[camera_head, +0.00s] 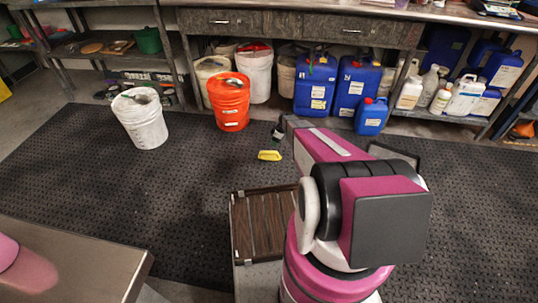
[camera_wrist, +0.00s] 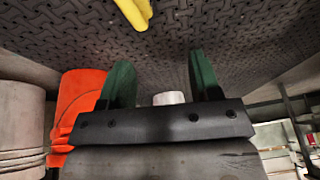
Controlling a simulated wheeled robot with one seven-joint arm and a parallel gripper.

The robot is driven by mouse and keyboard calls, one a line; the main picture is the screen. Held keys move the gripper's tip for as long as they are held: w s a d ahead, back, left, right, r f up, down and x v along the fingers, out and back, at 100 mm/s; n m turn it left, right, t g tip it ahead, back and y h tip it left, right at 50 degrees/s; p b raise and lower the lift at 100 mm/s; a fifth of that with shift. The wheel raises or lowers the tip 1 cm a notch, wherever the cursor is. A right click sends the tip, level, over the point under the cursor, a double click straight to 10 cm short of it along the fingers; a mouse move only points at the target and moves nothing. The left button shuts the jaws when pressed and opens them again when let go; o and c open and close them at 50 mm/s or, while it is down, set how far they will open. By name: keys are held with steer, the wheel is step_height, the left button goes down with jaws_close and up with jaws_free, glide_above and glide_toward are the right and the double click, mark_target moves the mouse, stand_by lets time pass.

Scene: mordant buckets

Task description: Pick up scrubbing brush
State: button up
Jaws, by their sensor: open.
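The scrubbing brush seems to be the small yellow object (camera_head: 269,155) lying on the dark mat in the head view. In the wrist view, part of the same yellow object (camera_wrist: 133,12) shows at the top edge, cut off by the frame. My gripper (camera_wrist: 160,68) has two green fingers spread apart, with nothing held between them. In the head view, my gripper (camera_head: 279,134) is small and dark, just beyond and slightly right of the yellow object. The two are apart in the wrist view. The brush's bristles cannot be made out.
An orange bucket (camera_head: 230,103) and a white bucket (camera_head: 140,119) stand on the mat (camera_head: 75,165). Blue jugs (camera_head: 314,85) stand by the bench. A wood-slatted box (camera_head: 262,232) is in front, with a metal table (camera_head: 70,268) at lower left. The mat around the brush is clear.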

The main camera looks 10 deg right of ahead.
steer(key=n, duration=0.2)
glide_toward(269, 152)
steer(key=shift+w+d+f, duration=0.1)
steer(key=x, duration=1)
steer(key=shift+w+f, duration=0.2)
steer(key=shift+f, duration=0.05)
steer(key=c, duration=1.1)
